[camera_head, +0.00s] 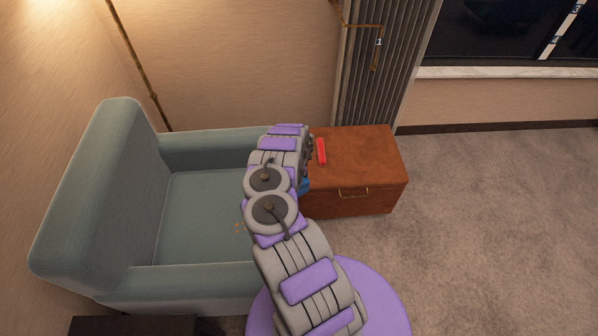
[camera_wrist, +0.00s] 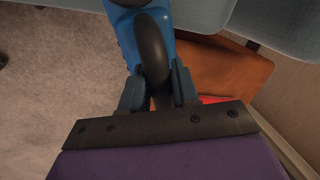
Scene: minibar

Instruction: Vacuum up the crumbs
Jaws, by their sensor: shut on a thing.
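My gripper (camera_wrist: 159,90) is shut on the dark handle of a blue handheld vacuum (camera_wrist: 124,32); its two blue-grey fingers sit on either side of the handle. The vacuum's far end is cut off by the top of the wrist view. In the head view only a small blue patch (camera_head: 305,186) shows beside my arm, and I cannot tell whether it is the vacuum or a finger. A few small orange-brown crumbs (camera_head: 238,227) lie on the seat of the teal armchair (camera_head: 200,205), left of my arm. My arm hides the seat's right part.
A brown leather chest (camera_head: 365,160) with a front handle stands right of the armchair, with a red object (camera_head: 321,151) on top. A curtain (camera_head: 375,70) hangs behind it. A dark piece of furniture (camera_head: 130,326) is at the lower left. Grey carpet (camera_head: 490,220) is clear at right.

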